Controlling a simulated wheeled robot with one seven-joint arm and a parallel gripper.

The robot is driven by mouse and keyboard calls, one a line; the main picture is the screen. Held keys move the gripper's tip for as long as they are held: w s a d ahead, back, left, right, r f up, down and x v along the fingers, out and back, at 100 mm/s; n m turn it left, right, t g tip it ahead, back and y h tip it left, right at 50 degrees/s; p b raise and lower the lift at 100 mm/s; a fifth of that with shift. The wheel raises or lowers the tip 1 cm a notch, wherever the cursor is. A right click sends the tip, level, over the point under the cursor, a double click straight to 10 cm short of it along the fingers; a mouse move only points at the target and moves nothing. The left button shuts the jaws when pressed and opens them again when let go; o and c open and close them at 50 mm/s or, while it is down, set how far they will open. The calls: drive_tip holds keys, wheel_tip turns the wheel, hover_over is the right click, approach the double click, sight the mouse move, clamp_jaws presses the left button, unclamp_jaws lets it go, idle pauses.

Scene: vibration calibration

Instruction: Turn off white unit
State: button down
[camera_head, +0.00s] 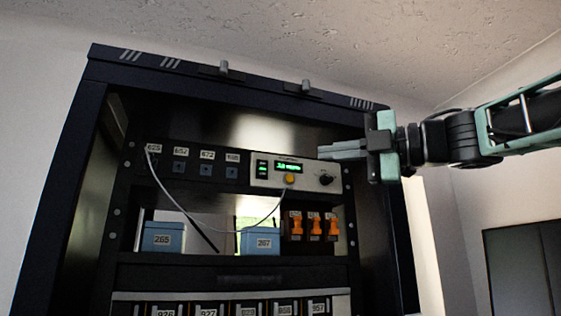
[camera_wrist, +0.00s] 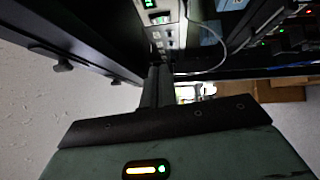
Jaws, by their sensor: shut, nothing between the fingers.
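The white unit (camera_head: 262,180) is mounted at the right of the rack's upper shelf in the head view. It has a lit green display (camera_head: 289,167), a switch (camera_head: 262,168) with a green light at its left, a yellow-orange button (camera_head: 289,179) and a black knob (camera_head: 326,178). My gripper (camera_head: 322,152) is shut and empty, its fingers pointing left near the unit's upper right edge. Whether it touches the unit cannot be told. In the wrist view the shut fingers (camera_wrist: 156,85) reach toward the rack, and part of the white unit (camera_wrist: 150,14) shows at the top.
The dark rack (camera_head: 70,180) frames the unit. A row of labelled ports (camera_head: 205,170) lies left of it, joined by a grey cable (camera_head: 185,206). Blue boxes 265 (camera_head: 163,239) and 267 (camera_head: 264,241) and orange switches (camera_head: 314,225) sit below. Numbered modules (camera_head: 208,310) fill the bottom.

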drive_tip(key=p, duration=0.4)
approach(259, 163)
drive_tip(key=s+a, duration=0.1)
drive_tip(key=a, duration=0.3)
drive_tip(key=shift+w+a+r+p, duration=0.1)
drive_tip(key=shift+w+a+p, duration=0.2)
drive_tip(key=shift+w, duration=0.3)
drive_tip(key=shift+w+a+p, duration=0.15)
drive_tip(key=shift+w+p, duration=0.3)
drive_tip(key=shift+w, duration=0.2)
drive_tip(key=shift+w+a+r+p, duration=0.1)
drive_tip(key=shift+w+a+p, duration=0.2)
drive_tip(key=shift+w, duration=0.3)
drive_tip(key=shift+r, duration=0.1)
drive_tip(key=shift+w+r+p, duration=0.15)
drive_tip(key=shift+r+p, duration=0.1)
drive_tip(key=shift+p, duration=0.8)
drive_tip(key=shift+f, duration=0.25)
